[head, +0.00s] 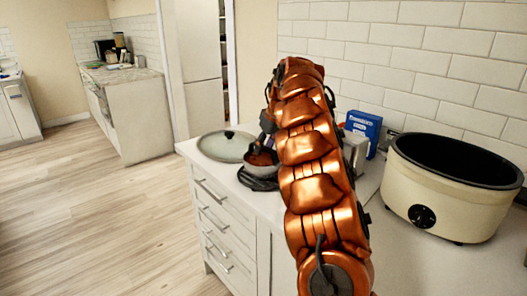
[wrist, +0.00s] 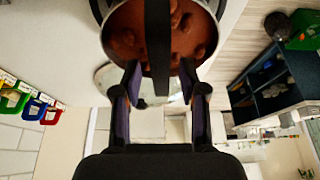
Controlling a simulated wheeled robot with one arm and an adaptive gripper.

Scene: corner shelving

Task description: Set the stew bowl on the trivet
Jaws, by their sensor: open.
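The stew bowl (head: 259,170) is a pale round bowl with red-brown stew in it. In the head view it appears to rest on the dark trivet (head: 262,185) on the counter, though any small gap between them is hard to make out. The wrist view shows the chunky stew (wrist: 195,35) from above, with a dark bar across its middle. My gripper (wrist: 160,75) is open, its two fingertips apart at the near rim of the bowl. In the head view my copper arm hides most of the gripper and the bowl's right side.
A glass lid (head: 226,145) lies left of the bowl near the counter's edge. A blue box (head: 363,132) stands behind my arm by the tiled wall. A large cream slow cooker (head: 440,205) fills the counter on the right. The front counter is bare.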

